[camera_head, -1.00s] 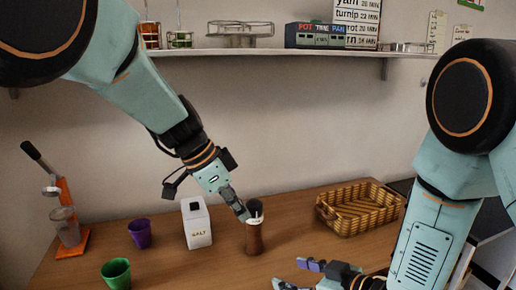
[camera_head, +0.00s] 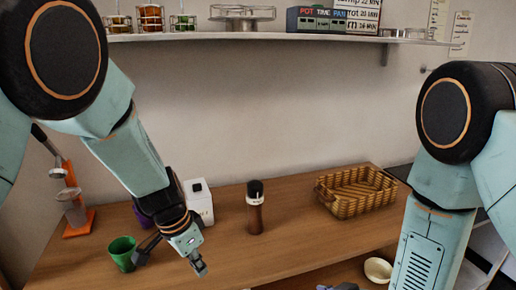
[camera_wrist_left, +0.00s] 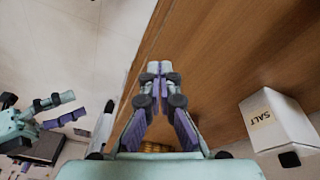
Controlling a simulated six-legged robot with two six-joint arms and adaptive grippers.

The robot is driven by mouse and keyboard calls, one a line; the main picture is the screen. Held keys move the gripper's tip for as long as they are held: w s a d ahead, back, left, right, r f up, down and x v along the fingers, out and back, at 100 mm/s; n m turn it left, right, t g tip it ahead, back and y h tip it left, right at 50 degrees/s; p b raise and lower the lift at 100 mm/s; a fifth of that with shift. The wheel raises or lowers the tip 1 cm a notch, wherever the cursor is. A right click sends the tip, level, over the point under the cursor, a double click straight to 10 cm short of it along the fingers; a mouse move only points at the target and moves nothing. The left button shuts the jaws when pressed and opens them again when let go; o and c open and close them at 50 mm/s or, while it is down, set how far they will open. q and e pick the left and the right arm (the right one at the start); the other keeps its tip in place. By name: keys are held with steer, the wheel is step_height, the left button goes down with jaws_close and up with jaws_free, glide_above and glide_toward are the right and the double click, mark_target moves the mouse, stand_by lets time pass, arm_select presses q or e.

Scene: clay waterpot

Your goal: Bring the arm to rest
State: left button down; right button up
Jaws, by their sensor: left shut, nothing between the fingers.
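My left gripper (camera_head: 198,266) is shut and empty, low over the front of the wooden table (camera_head: 310,243) in the head view. In the left wrist view the left gripper's fingertips (camera_wrist_left: 160,68) meet, with nothing between them. The left arm hangs down in front of the white salt box (camera_head: 199,202) and partly hides a purple cup. In the left wrist view my right gripper (camera_wrist_left: 65,110) is at the left with its fingers apart and nothing between them. In the head view only a dark part of it shows at the bottom edge.
A brown bottle with a dark top (camera_head: 255,212) stands upright on the table, clear of the left gripper. A green cup (camera_head: 122,253) is left of the gripper. A wicker basket (camera_head: 350,205) is at the right. A cream bowl (camera_head: 378,270) sits lower right.

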arm_select(q)
steer(key=s+a+f+n+g+y, duration=0.1)
steer(key=s+a+f+n, duration=0.1)
steer(key=s+a+f, duration=0.4)
steer(key=s+a+f+n+y, duration=0.2)
steer(key=s+a+f+n, duration=0.1)
steer(key=s+f, duration=0.65)
steer(key=s+f+n, duration=0.3)
steer(key=s+n, duration=0.1)
steer(key=s, duration=1.4)
arm_select(e)
steer(key=s+d+f+m+g+h, duration=0.25)
steer(key=s+d+f, duration=0.2)
steer(key=s, duration=0.45)
steer(key=s+d+f+m+g+h, duration=0.25)
steer(key=s+f, duration=0.25)
steer(key=s, duration=0.5)
steer(key=s+d+f+m+g+h, duration=0.1)
steer(key=s+d+f+g, duration=0.25)
steer(key=s, duration=0.55)
arm_select(q)
step_height(320, 180, down, 7)
steer(key=b, duration=0.7)
steer(key=shift+s+a+n+h, duration=0.15)
steer(key=shift+s+n+h, duration=0.15)
steer(key=shift+h, duration=0.1)
arm_select(e)
step_height(320, 180, down, 8)
steer(key=shift+s+d, duration=0.35)
steer(key=shift+d, duration=0.05)
